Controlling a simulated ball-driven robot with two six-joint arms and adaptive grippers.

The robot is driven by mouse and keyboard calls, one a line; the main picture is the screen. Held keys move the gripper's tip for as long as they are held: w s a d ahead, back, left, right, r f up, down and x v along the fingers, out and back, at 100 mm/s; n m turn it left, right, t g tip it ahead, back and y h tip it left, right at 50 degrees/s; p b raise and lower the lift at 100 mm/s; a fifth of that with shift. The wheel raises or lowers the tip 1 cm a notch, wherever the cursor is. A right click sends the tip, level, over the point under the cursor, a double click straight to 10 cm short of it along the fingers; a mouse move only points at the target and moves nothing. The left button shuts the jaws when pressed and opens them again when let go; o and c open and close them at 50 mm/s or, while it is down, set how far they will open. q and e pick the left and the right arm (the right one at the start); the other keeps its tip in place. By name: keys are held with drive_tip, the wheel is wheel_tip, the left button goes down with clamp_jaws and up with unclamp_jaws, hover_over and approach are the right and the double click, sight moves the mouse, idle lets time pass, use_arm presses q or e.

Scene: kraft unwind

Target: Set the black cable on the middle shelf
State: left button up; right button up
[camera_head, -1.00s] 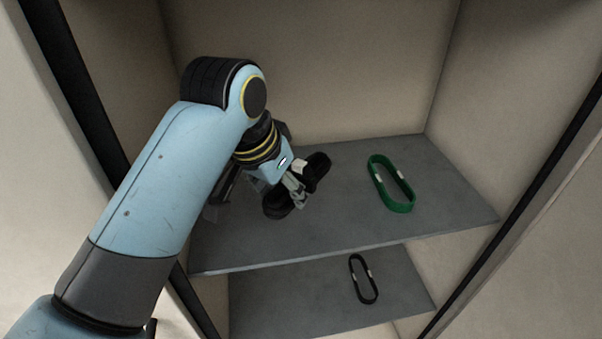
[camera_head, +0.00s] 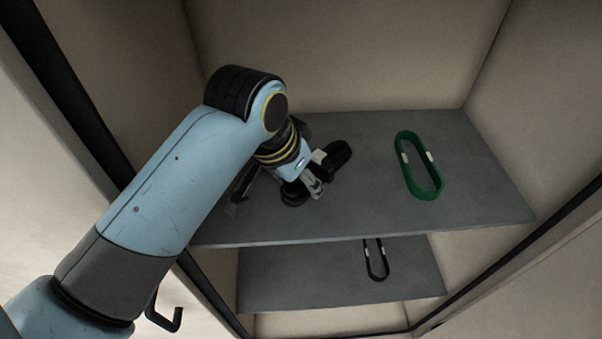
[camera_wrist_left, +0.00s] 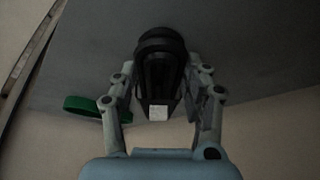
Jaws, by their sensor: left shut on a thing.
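My left gripper (camera_head: 318,182) is over the upper of the two shelves (camera_head: 470,190) in view. It is shut on a black cable (camera_head: 338,154), a thick dark coil that sticks out on both sides of the fingers. In the left wrist view the coil (camera_wrist_left: 160,62) sits between the two fingers (camera_wrist_left: 160,105), with a small white label at its near end. The coil looks close to the shelf surface; I cannot tell whether it touches. Which shelf is the middle one is not clear from these views. My right gripper is not in view.
A green loop (camera_head: 437,180) with white tags lies on the same shelf, to the right. A thin black loop (camera_head: 378,268) lies on the lower shelf (camera_head: 300,285), partly hidden by the upper shelf's front edge. Cabinet walls close in both sides. Shelf room is free between coil and green loop.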

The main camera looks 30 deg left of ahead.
use_arm(q)
drive_tip(key=o, duration=0.9)
drive_tip(key=shift+w, duration=0.1)
drive_tip(key=shift+c, duration=0.2)
drive_tip(key=shift+o, duration=1.2)
drive_tip(key=shift+w+f, duration=0.1)
drive_tip(key=shift+o, duration=0.2)
drive_tip(key=shift+s+r, duration=0.2)
drive_tip(key=shift+r, duration=0.4)
drive_tip(key=b+v, duration=0.1)
drive_tip(key=v, duration=1)
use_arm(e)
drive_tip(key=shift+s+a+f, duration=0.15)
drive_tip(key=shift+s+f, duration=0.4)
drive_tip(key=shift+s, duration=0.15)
use_arm(q)
drive_tip(key=shift+r, duration=0.1)
